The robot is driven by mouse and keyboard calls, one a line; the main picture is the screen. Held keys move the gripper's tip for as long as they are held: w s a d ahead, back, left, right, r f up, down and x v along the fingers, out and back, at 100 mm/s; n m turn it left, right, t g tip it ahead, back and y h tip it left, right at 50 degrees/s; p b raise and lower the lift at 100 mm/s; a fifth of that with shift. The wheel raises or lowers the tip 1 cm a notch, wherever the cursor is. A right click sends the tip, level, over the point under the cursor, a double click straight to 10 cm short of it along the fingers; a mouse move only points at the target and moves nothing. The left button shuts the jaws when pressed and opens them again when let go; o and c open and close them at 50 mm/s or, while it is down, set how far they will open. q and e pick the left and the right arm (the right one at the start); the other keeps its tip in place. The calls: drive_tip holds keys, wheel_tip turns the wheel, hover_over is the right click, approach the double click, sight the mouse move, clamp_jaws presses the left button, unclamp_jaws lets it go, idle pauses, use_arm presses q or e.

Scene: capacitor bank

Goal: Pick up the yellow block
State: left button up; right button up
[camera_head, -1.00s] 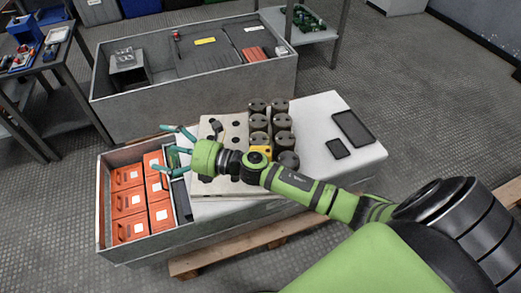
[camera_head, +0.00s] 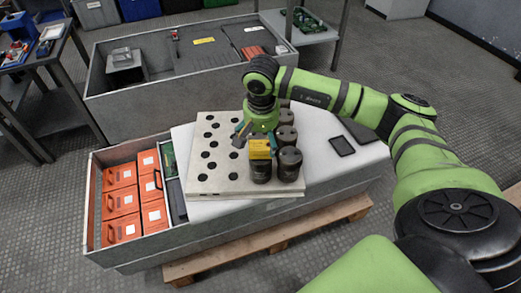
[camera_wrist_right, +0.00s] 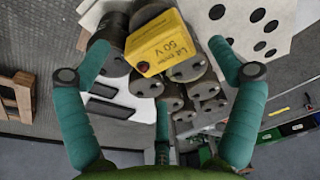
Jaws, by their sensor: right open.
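The yellow block (camera_head: 260,149) sits at the top of a dark cylinder (camera_head: 260,171) near the front right of the perforated plate (camera_head: 212,172). In the right wrist view the yellow block (camera_wrist_right: 165,46) shows printed text, with "50 V" readable. My right gripper (camera_head: 258,134) points down just behind and above the block, with its teal fingers spread. In the right wrist view my right gripper (camera_wrist_right: 160,60) is open, and the block appears between the fingers but beyond them. I cannot tell whether any finger touches it. My left gripper is not in view.
Several dark cylinders (camera_head: 289,162) stand close beside the block. Orange boxes (camera_head: 122,203) fill the crate at the left. Flat black pads (camera_head: 341,146) lie on the white surface at the right. A grey bin (camera_head: 120,107) stands behind.

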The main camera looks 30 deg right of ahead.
sight(261, 145)
wheel_tip(261, 145, down, 4)
drive_tip(key=shift+w+b, duration=0.1)
drive_tip(key=shift+b, duration=0.2)
drive_tip(key=shift+f, duration=0.2)
drive_tip(key=c, duration=1.8)
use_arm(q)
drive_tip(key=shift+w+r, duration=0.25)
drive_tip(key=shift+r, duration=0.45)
use_arm(e)
drive_tip(key=shift+r, duration=0.15)
